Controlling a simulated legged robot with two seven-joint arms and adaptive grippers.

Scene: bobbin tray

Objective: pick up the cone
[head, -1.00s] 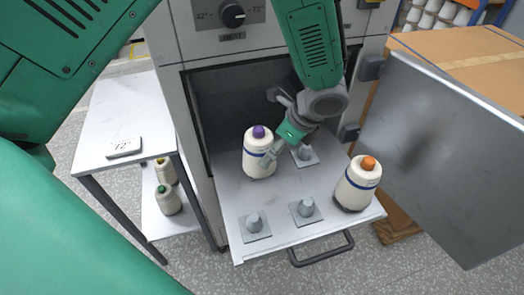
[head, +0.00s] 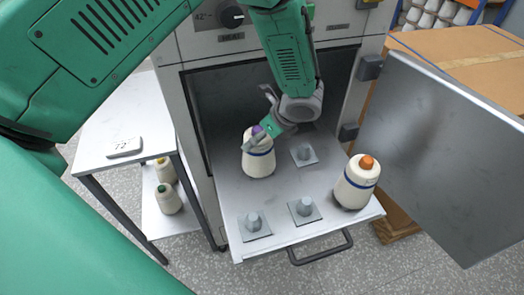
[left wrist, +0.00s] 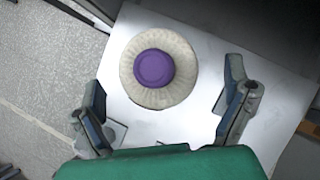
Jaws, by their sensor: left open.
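A cream cone with a purple top and a blue band (head: 259,162) stands upright at the back left of the pulled-out tray (head: 278,195). My left gripper (head: 257,120) is open at the cone's top, and one finger overlaps the purple tip in the head view. In the left wrist view the cone (left wrist: 183,85) is seen from above, between the lines of the two spread fingers and a little ahead of them. I cannot tell whether a finger touches it. A second cone with an orange top (head: 357,183) stands at the tray's front right. My right gripper is not in view.
Bare pegs on square plates stand behind (head: 304,154), at the front middle (head: 305,208) and front left (head: 253,222). The open metal door (head: 440,150) bounds the right. A side table (head: 110,120) holds a small display; two small cones stand on its lower shelf.

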